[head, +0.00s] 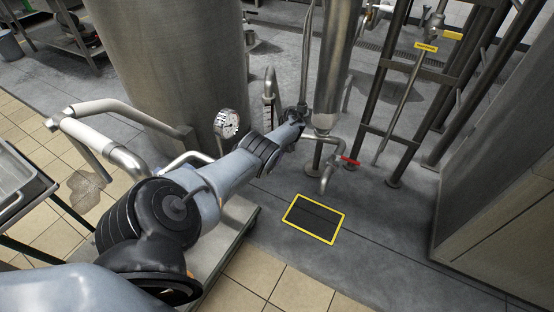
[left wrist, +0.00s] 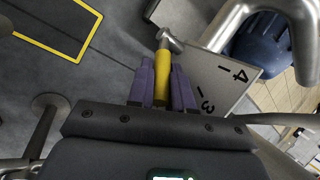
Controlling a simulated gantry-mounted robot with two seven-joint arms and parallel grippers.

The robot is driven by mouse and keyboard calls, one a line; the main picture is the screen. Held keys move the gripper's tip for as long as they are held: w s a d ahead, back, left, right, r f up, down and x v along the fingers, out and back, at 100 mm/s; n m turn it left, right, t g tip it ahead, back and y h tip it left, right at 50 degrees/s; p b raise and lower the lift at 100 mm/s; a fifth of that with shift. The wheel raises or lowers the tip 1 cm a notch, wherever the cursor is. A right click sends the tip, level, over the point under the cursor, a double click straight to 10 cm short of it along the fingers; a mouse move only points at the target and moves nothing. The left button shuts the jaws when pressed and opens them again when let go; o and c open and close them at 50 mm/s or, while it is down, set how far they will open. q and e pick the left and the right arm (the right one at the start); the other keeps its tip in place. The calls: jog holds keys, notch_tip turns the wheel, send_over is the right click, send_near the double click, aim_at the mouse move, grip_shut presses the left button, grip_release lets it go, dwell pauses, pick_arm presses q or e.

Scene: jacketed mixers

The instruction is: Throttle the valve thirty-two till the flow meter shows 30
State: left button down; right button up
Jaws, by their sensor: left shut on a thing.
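My left gripper (left wrist: 160,72) has purple fingers and is shut on a yellow valve handle (left wrist: 161,82). The handle joins a metal stem (left wrist: 170,42) just past the fingertips. In the head view my left arm reaches in from the lower left toward the vertical pipes, and its fingers and the yellow handle are hidden there. No valve number is readable. A grey plate (left wrist: 222,82) with a 4, a 3 and tick marks shows beside the handle. My right gripper is not in view.
A red-handled valve (head: 350,160) sits on the pipe outlet right of my arm. A yellow-framed floor hatch (head: 314,219) lies below. A large steel tank (head: 165,60) stands behind my arm, a pipe rack (head: 405,80) right, and a steel cabinet (head: 500,170) at far right.

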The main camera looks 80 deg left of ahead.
pick_arm(q)
jog(key=c, duration=1.2)
grip_release()
jog(key=shift+f, duration=0.15)
jog(key=shift+c, duration=0.2)
jog(key=shift+o, duration=0.9)
jog(key=shift+s+a, duration=0.1)
jog(key=shift+w+r, duration=0.2)
jog(key=shift+r, duration=0.35)
jog(key=p+v, duration=0.1)
jog(key=v, duration=0.8)
jog(key=shift+w+r, duration=0.2)
jog(key=shift+r, duration=0.15)
